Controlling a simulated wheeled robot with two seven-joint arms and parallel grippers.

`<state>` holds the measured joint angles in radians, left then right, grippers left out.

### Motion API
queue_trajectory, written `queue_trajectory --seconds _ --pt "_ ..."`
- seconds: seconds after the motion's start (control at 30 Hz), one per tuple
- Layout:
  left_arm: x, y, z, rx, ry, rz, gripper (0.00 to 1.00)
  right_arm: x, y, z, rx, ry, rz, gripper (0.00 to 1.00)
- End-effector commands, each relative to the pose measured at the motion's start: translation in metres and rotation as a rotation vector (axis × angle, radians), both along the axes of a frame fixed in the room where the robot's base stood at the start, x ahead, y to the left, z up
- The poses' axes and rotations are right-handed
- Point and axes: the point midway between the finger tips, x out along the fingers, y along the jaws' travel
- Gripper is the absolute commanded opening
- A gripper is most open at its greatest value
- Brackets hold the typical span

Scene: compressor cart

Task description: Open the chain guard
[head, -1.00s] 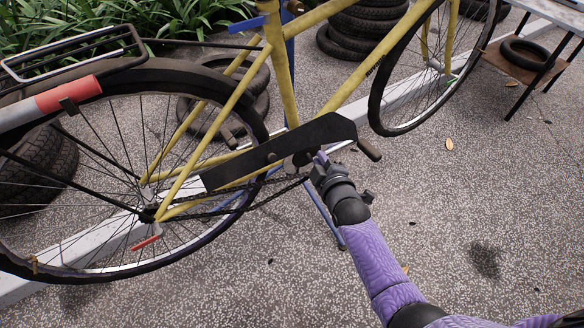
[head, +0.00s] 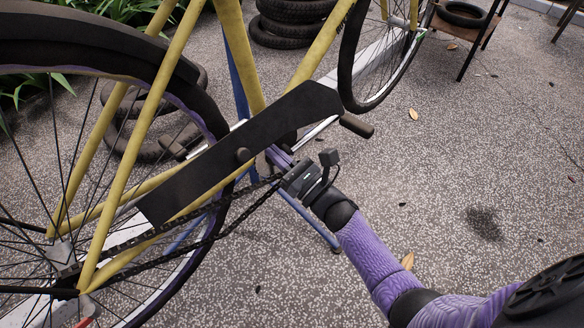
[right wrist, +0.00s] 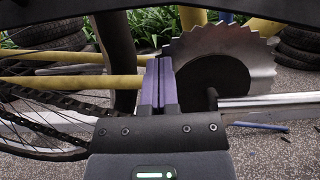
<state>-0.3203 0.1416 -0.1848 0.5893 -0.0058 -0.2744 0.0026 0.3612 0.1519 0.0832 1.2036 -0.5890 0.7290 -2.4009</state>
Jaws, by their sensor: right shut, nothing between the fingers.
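The chain guard (head: 240,145) is a long dark plate on the yellow bicycle. In the head view it is tilted up to the right, with the chain (head: 235,215) showing below it. In the right wrist view the guard (right wrist: 250,10) is a dark band across the top, with the toothed chainring (right wrist: 225,65) exposed under it. My right gripper (head: 277,158) is shut and empty under the guard's right part; its purple fingers (right wrist: 158,85) stand in front of the chainring's left side. Whether they touch the guard is unclear. My left gripper is not in view.
The rear wheel (head: 120,180) and yellow frame (head: 120,130) stand close on the left. A pedal (head: 357,126) sticks out right of the guard. Stacked tyres (head: 290,20) stand behind.

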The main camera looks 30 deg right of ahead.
Motion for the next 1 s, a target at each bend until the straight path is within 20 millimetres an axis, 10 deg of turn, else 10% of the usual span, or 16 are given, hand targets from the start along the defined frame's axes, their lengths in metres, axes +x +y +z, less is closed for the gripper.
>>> queue_trajectory --seconds 1.0 --pt "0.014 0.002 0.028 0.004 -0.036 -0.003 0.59 -0.031 -0.012 0.026 -0.023 0.062 0.0 0.0"
